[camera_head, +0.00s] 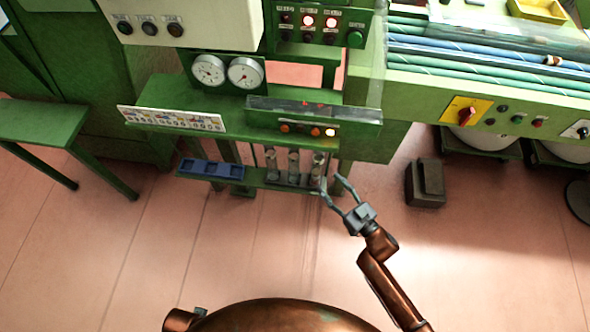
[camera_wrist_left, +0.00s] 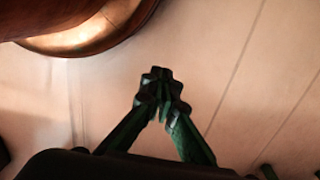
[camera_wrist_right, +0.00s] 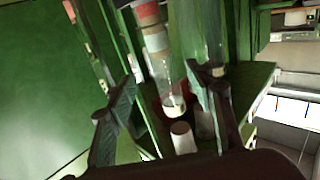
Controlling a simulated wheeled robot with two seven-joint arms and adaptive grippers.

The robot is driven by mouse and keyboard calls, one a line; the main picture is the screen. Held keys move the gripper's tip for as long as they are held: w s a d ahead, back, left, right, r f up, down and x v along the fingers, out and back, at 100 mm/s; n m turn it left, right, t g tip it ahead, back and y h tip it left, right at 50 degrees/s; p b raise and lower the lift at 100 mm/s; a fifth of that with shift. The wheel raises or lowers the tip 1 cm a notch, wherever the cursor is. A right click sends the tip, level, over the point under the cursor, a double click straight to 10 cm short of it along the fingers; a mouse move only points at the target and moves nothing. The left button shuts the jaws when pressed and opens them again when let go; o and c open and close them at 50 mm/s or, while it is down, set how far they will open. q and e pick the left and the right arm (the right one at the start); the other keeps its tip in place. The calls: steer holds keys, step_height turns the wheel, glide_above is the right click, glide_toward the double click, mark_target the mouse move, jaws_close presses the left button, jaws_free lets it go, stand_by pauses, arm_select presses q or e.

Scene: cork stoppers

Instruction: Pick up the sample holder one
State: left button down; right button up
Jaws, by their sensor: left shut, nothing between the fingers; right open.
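Several small upright cylinders, seemingly the sample holders, stand in a row on the low green shelf; the rightmost one (camera_head: 318,166) is nearest my right gripper (camera_head: 332,182). I cannot tell which is sample holder one. My right gripper is open, its fingers at the shelf's right end, close to that cylinder. In the right wrist view a clear tube with a pale end (camera_wrist_right: 172,88) shows between the spread fingers (camera_wrist_right: 155,97), not visibly gripped. A short pale cylinder (camera_wrist_right: 183,138) is near it. My left gripper (camera_wrist_left: 161,88) is shut and empty above the floor in the left wrist view.
A blue tray (camera_head: 211,169) sits on the shelf's left part. The green machine with gauges (camera_head: 227,71) and a lit button panel (camera_head: 306,130) overhangs the shelf. A dark pedal box (camera_head: 426,183) stands on the floor at right. Floor before the shelf is clear.

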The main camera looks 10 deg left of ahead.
mark_target(320, 173)
steer(key=shift+w+a+r+b, duration=0.2)
steer(key=shift+w+a, duration=0.1)
steer(key=shift+a, duration=0.15)
steer(key=shift+w+a+r+b, duration=0.15)
steer(key=shift+w+a, duration=0.1)
steer(key=shift+a, duration=0.2)
steer(key=shift+w+a+f, duration=0.1)
steer(key=shift+w+a, duration=0.1)
steer(key=shift+w, duration=0.1)
steer(key=b+x, duration=0.3)
steer(key=x, duration=0.1)
steer(key=shift+w+a+f, duration=0.1)
steer(key=shift+w+a, duration=0.15)
steer(key=shift+w, duration=0.05)
steer(key=shift+w+a, duration=0.15)
arm_select(q)
steer(key=w+d+f+t+h, duration=0.1)
steer(key=w+d+t, duration=0.1)
steer(key=w+d, duration=0.2)
steer(key=shift+w+f, duration=0.15)
steer(key=shift+w, duration=0.3)
arm_select(e)
steer(key=c, duration=1.3)
